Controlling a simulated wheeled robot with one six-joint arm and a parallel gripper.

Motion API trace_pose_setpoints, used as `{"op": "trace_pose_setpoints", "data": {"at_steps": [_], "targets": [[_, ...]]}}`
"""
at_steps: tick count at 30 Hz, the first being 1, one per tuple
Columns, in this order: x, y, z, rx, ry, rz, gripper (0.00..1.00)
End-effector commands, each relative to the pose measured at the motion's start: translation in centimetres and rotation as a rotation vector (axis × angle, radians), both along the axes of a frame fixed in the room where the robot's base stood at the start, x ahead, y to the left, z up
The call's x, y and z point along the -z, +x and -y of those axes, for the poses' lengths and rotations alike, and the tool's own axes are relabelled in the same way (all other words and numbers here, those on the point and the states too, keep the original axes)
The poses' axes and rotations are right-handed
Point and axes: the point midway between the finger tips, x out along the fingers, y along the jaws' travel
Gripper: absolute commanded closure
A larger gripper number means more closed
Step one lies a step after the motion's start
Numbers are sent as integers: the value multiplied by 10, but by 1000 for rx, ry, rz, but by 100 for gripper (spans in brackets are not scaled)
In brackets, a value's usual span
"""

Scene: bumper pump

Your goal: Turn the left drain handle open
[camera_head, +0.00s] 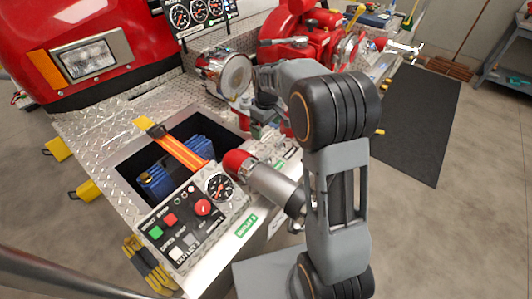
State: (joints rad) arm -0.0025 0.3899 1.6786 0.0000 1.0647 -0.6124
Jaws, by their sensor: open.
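My grey arm with black joints rises at the right of the view and bends left over the bumper. My gripper (262,124) is small and partly hidden beyond the arm's end, low over the far edge of the bumper deck, near a small red part (286,128). It looks open, with nothing clearly between its fingers. I cannot make out the left drain handle for certain; the small parts around my gripper are too small and partly covered. A round silver cap (236,76) stands just behind my gripper.
A control panel (190,228) with a gauge, red knob and buttons is in front. A red-ended metal cylinder (270,182) lies beside it, close to my arm. An open bin holds a blue bundle (180,165). Red pump parts (300,45) stand behind. A black mat (415,115) lies right.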

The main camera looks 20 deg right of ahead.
Motion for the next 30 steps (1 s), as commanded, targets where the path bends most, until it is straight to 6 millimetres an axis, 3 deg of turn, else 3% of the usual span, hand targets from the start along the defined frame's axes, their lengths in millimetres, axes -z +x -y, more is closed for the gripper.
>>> {"op": "trace_pose_setpoints", "data": {"at_steps": [5, 21, 30], "targets": [[19, 5, 2, -14, 0, -12, 6], [115, 4, 2, -14, 0, -12, 6], [140, 5, 2, -13, -1, -9, 6]]}}
